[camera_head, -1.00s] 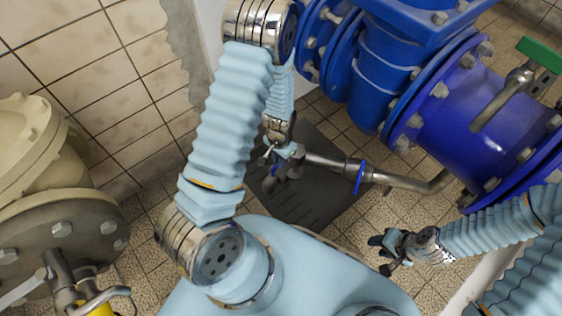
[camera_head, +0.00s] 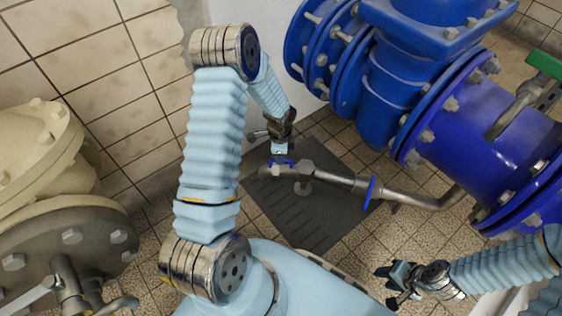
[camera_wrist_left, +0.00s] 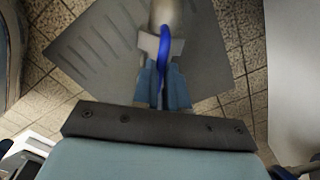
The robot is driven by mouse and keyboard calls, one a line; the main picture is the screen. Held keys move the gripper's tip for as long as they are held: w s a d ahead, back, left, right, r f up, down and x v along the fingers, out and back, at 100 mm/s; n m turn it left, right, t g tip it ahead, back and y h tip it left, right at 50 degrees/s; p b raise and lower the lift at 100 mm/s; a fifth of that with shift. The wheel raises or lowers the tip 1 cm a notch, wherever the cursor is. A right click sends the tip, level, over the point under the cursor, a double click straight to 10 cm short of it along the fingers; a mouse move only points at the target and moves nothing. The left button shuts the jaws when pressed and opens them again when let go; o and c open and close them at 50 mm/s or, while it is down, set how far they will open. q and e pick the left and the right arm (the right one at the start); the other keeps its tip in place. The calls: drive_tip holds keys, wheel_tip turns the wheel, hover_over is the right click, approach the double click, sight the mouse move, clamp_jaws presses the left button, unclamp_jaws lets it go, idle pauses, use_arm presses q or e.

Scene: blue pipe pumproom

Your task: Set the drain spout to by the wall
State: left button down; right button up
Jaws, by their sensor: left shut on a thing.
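The drain spout is a grey metal pipe (camera_head: 333,177) that comes off the large blue pipe and runs left, with a blue ring (camera_head: 369,193) partway along. Its left end lies over a dark drain plate (camera_head: 310,222) on the floor. My left gripper (camera_head: 282,158) is at that end, reaching down from above, near the wall. In the left wrist view its two fingers (camera_wrist_left: 163,88) are closed about a thin blue handle (camera_wrist_left: 164,48) on the pale spout end. The contact is partly hidden by the fingers. My right gripper (camera_head: 393,280) appears open and empty, low at the right, apart from the spout.
A tiled wall (camera_head: 110,60) stands at the left. Large blue flanged piping (camera_head: 450,120) fills the upper right. A cream flanged valve body (camera_head: 50,170) stands at the left. Tiled floor (camera_head: 395,235) shows between the drain plate and my right arm.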

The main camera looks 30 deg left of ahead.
use_arm(q)
drive_tip(key=shift+w+a+m, duration=0.25)
drive_tip(key=shift+w+m, duration=0.3)
drive_tip(key=shift+m, duration=0.2)
drive_tip(key=shift+w+a+m, duration=0.25)
drive_tip(key=shift+w+m, duration=0.3)
drive_tip(key=shift+m, duration=0.2)
drive_tip(key=shift+w, duration=0.1)
drive_tip(key=c, duration=1.2)
unclamp_jaws()
wheel_tip(320, 180, up, 14)
drive_tip(key=p, duration=0.2)
drive_tip(key=shift+f+p, duration=0.1)
drive_tip(key=shift+p, duration=0.25)
